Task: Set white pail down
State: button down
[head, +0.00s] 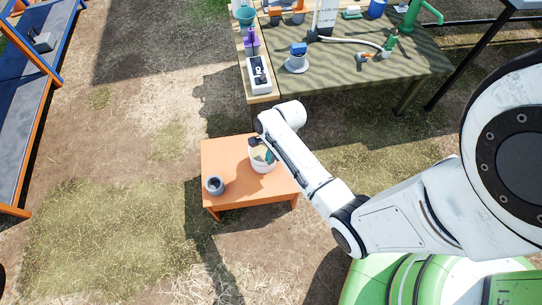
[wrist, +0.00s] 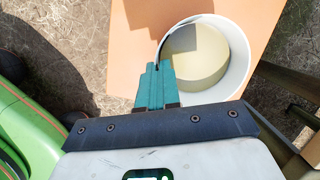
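The white pail (head: 263,167) is at the orange low table (head: 226,156), right of its middle. In the wrist view the pail (wrist: 239,62) looks upright, with pale yellowish content inside. Its thin dark handle (wrist: 163,45) arcs along the left rim down to the teal fingers. My gripper (wrist: 156,84) has its teal fingers close together on the handle, at the pail's left rim. In the head view my gripper (head: 268,154) is partly hidden by my arm. I cannot tell whether the pail's base touches the tabletop.
A small dark grey cup (head: 214,185) stands on the table's left front part. A longer bench (head: 350,62) with a white device (head: 258,74), hose and other gear stands behind. A blue-and-orange rack (head: 22,105) is at far left. The table's left back part is clear.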

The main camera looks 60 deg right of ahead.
jog(key=c, duration=1.4)
grip_release()
jog(key=shift+o, duration=0.2)
jog(key=shift+r, duration=0.1)
jog(key=p+v, duration=0.4)
jog(key=v, duration=0.7)
jog(key=s+a+r+n+h, duration=0.1)
jog(key=s+a+r+n, duration=0.3)
jog(key=a+n, duration=0.3)
jog(key=s+a+r+n+h, duration=0.1)
jog(key=s+a+r+n, duration=0.3)
jog(key=n, duration=1.3)
jog(key=shift+s+a+r+g+h, duration=0.35)
jog(key=shift+a+r, duration=0.5)
jog(key=shift+a, duration=0.6)
